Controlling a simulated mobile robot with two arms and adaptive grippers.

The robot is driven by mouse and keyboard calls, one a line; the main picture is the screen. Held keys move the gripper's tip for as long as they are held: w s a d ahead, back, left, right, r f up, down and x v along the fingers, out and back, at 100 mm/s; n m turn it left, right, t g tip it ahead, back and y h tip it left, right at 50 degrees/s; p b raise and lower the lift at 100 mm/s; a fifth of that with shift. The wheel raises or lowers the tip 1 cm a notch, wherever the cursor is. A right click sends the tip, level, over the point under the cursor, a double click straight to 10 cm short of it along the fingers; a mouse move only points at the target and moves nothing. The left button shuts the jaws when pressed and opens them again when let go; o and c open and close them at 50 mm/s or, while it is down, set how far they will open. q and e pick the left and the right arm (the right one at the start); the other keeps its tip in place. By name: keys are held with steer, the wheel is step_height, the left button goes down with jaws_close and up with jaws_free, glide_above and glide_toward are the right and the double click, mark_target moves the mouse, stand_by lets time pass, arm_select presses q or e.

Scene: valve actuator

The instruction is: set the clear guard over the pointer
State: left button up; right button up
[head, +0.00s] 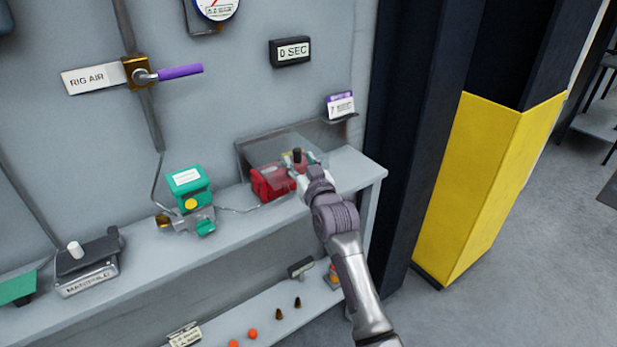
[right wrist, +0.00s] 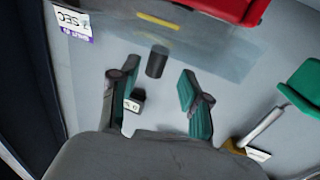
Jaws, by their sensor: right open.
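The clear guard (head: 262,148) is a see-through grey cover at the red actuator (head: 272,182) on the right end of the shelf. It also shows in the right wrist view (right wrist: 205,45), with a black knob (right wrist: 157,60) on it. A yellow bar (right wrist: 158,20), possibly the pointer, shows beside the red body. I cannot tell whether the guard is seated. My right gripper (head: 302,160) is at the guard. In the right wrist view its open fingers (right wrist: 158,88) stand either side of the knob's line, with gaps. My left gripper is out of view.
A green actuator (head: 188,182) stands left on the shelf (head: 235,232). A purple-handled valve (head: 180,72) and a timer (head: 290,51) are on the wall above. Small orange and black parts lie on the lower shelf (head: 270,320). A dark column (head: 410,130) stands right.

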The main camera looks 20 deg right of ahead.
steer(key=s, duration=0.8)
steer(key=shift+d, duration=0.3)
step_height(320, 180, down, 22)
steer(key=s+a+g, duration=0.1)
steer(key=s+g, duration=0.2)
steer(key=g, duration=0.1)
steer(key=s+f+g, duration=0.2)
steer(key=s+f, duration=0.2)
steer(key=f, duration=0.3)
steer(key=s+d+f+n+g, duration=0.1)
steer(key=s+f, duration=0.3)
steer(key=f, duration=0.3)
steer(key=s+f+g, duration=0.2)
steer(key=s+f, duration=0.3)
steer(key=f, duration=0.3)
steer(key=s+d+f+g, duration=0.2)
steer(key=s+f, duration=0.5)
steer(key=s, duration=0.3)
steer(key=s+d+f+g, duration=0.1)
steer(key=s+f+g, duration=0.1)
steer(key=s+f, duration=0.7)
steer(key=s+d+f+g, duration=0.2)
steer(key=s, duration=0.8)
steer(key=s+d+f+g+h, duration=0.1)
steer(key=s+d+f+g, duration=0.1)
steer(key=s, duration=0.9)
steer(key=shift+d+f+h, duration=0.15)
steer(key=shift+f+h, duration=0.1)
steer(key=shift+h, duration=0.05)
